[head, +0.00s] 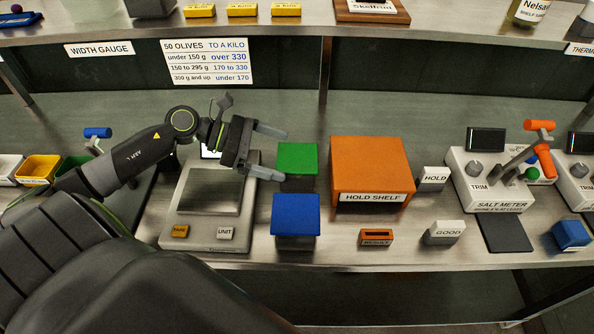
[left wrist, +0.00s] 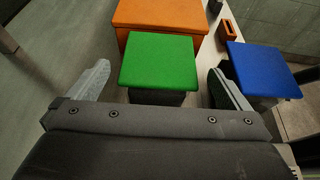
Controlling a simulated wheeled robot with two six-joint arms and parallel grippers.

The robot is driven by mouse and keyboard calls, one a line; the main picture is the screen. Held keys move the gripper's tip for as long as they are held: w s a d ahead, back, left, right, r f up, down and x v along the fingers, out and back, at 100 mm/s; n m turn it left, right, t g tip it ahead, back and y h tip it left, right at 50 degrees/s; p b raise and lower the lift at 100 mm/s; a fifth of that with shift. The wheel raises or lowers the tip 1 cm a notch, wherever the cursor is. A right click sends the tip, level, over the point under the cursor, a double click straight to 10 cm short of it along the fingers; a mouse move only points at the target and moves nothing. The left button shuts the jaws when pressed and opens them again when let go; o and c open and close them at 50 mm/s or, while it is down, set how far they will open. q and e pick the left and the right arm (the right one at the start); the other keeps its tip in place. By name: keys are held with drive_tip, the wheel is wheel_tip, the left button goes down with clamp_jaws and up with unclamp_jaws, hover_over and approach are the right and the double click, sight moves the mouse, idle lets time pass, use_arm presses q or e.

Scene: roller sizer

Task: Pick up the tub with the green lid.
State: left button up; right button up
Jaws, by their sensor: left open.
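The tub with the green lid (head: 297,157) stands upright on the metal bench, with a dark body below the square lid. My left gripper (head: 279,154) is open just to its left in the head view, fingers pointing at it. In the left wrist view the green-lidded tub (left wrist: 158,62) sits ahead between the two spread fingers (left wrist: 160,85). I cannot tell exactly how far between them it is. My right gripper is not in view.
A blue-lidded tub (head: 296,214) stands close in front of the green one. The orange hold shelf block (head: 372,165) is just right. A scale (head: 208,190) lies under my left arm. The salt meter (head: 490,180) is farther right.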

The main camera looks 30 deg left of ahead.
sight(289, 157)
use_arm(q)
drive_tip(key=shift+b+x, duration=0.5)
drive_tip(key=shift+x, duration=1.8)
drive_tip(key=c, duration=1)
